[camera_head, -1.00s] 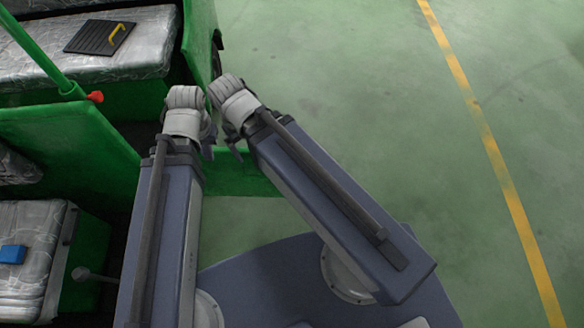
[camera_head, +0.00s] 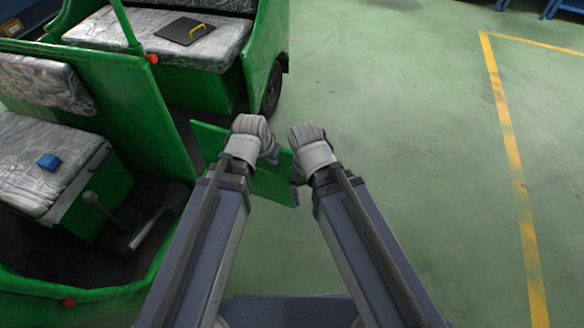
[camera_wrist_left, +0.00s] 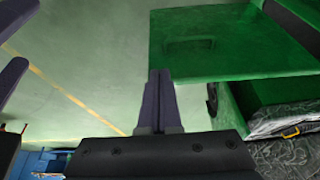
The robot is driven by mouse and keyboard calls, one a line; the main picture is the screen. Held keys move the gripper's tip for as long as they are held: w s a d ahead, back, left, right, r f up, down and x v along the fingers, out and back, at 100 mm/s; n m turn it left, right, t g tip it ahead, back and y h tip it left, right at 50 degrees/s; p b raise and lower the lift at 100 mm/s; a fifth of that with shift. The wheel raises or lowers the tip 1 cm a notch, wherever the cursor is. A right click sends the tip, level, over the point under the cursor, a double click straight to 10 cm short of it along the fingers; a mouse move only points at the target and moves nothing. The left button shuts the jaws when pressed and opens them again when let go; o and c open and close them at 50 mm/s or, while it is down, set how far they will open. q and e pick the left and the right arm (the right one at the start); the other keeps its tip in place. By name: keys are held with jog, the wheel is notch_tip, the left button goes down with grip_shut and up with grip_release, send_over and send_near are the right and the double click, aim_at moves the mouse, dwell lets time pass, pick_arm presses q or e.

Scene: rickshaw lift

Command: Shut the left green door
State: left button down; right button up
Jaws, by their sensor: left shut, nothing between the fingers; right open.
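The green door (camera_head: 272,186) is a flat panel standing open, sticking out from the side of the green rickshaw (camera_head: 122,100). It also shows large in the left wrist view (camera_wrist_left: 240,40). My left gripper (camera_head: 271,154) is shut and empty, over the door's upper edge in the head view. In the left wrist view its closed fingers (camera_wrist_left: 160,98) overlap the door's near-left corner; I cannot tell whether they touch it. My right gripper (camera_head: 296,181) is at the door's outer end, mostly hidden by its wrist. Its spread fingers (camera_wrist_left: 14,45) show at the left edge of the wrist view.
A front seat with a blue block (camera_head: 48,160) and a lever (camera_head: 92,198) are inside the rickshaw. A black clipboard (camera_head: 188,31) lies on the rear seat. A rear wheel (camera_head: 272,88) stands beyond the door. The floor to the right, with yellow lines (camera_head: 515,170), is clear.

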aim_at(283, 159)
pick_arm(q)
jog(key=w+d+f+b, duration=0.1)
jog(key=w+f+b, duration=0.1)
jog(key=f+b, duration=0.1)
jog(key=w+f+b, duration=0.2)
jog(key=f+b, duration=0.1)
jog(key=w+d+f+b, duration=0.1)
jog(key=w+f+b, duration=0.2)
jog(key=shift+d+f, duration=0.2)
jog(key=shift+d, duration=0.15)
jog(key=shift+w+d, duration=0.1)
jog(key=shift+w, duration=0.05)
jog(key=shift+w, duration=0.1)
